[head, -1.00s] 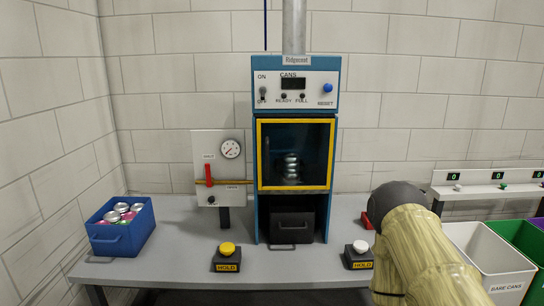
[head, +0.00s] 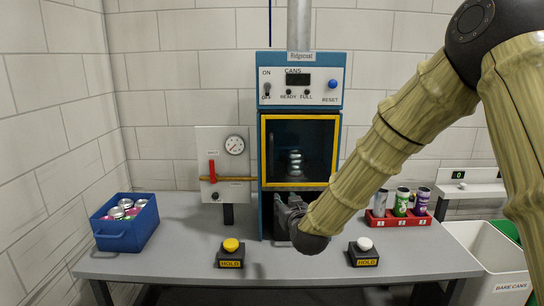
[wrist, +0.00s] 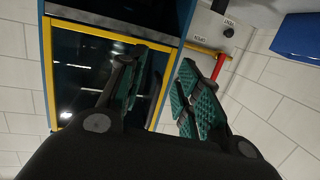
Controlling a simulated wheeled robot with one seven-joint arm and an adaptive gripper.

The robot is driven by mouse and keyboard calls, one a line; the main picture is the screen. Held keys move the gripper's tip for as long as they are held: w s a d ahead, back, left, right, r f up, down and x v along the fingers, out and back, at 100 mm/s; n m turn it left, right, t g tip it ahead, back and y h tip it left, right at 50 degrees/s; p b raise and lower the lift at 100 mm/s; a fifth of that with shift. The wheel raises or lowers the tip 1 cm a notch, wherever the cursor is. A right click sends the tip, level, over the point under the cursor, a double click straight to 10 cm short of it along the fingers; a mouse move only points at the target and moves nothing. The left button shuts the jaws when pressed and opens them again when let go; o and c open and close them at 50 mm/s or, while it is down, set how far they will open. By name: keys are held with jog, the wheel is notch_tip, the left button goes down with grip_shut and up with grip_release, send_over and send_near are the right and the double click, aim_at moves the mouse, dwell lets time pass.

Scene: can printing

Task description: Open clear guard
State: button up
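The clear guard (head: 315,140) is a dark see-through panel in a yellow frame on the blue can machine (head: 350,82); it looks shut. Stacked cans (head: 295,162) show behind it. Its dark upright handle (head: 267,152) is on the panel's left side. My gripper (head: 286,208) is in front of the machine's lower part, just below the guard. In the wrist view my gripper (wrist: 164,92) is open, its green-padded fingers apart and apparently empty. The guard (wrist: 80,75) and its yellow edge show behind the fingers; I cannot tell whether they touch the handle.
A gauge panel (head: 207,140) with a red lever (head: 212,171) stands left of the machine. A blue bin of cans (head: 125,238) is at the left. Two HOLD buttons, yellow (head: 231,246) and white (head: 364,244), sit in front. A red rack (head: 395,220) holds three cans at right.

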jog(key=t, duration=0.2)
send_near(272, 155)
jog(key=w+p, duration=0.1)
jog(key=w, duration=0.2)
jog(key=w+a+p, duration=0.1)
jog(key=w, duration=0.3)
jog(key=w+p, duration=0.2)
jog(key=w, duration=0.1)
jog(key=shift+w+a+r, duration=0.1)
jog(key=shift+w+a, duration=0.2)
jog(key=shift+a, duration=0.1)
grip_shut()
